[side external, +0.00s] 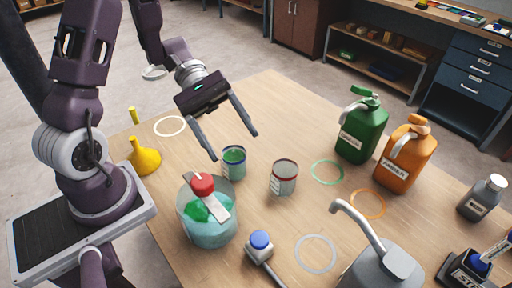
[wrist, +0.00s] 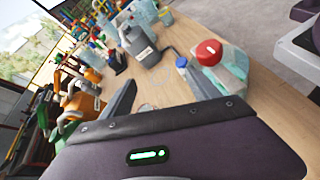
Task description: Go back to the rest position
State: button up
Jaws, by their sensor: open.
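My gripper (side external: 234,146) is open and empty, held above the wooden table, with its fingers angled down toward a blue-rimmed cup (side external: 233,168) of green content. I cannot tell exactly how far its fingertips are above the cup. It also shows in the wrist view (wrist: 161,88), with a finger at either side and nothing gripped between them. The clear round vessel (side external: 208,232) stands on the table in front of my gripper. It has a red knob (side external: 202,184) and a flat metal bar on top, and green pieces inside.
A red-rimmed cup (side external: 284,181) stands right of the blue-rimmed one. Green (side external: 361,132) and orange (side external: 405,158) jugs stand at right, and a grey spouted jug (side external: 385,268) in front. The table's back part (side external: 275,95) is clear.

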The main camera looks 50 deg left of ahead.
jog(key=s+a+r+m+t+y, duration=0.2)
jog(key=s+r+m+t+y, duration=0.4)
jog(key=s+r+m+y, duration=0.4)
jog(key=r+m+y, duration=0.1)
jog(key=m+y, duration=0.1)
jog(key=y, duration=0.1)
jog(key=shift+a+m+t, duration=0.25)
jog(key=shift+m+t, duration=0.05)
jog(key=shift+m, duration=0.1)
jog(key=shift+s, duration=0.1)
jog(key=shift+c, duration=0.4)
dwell(0.6)
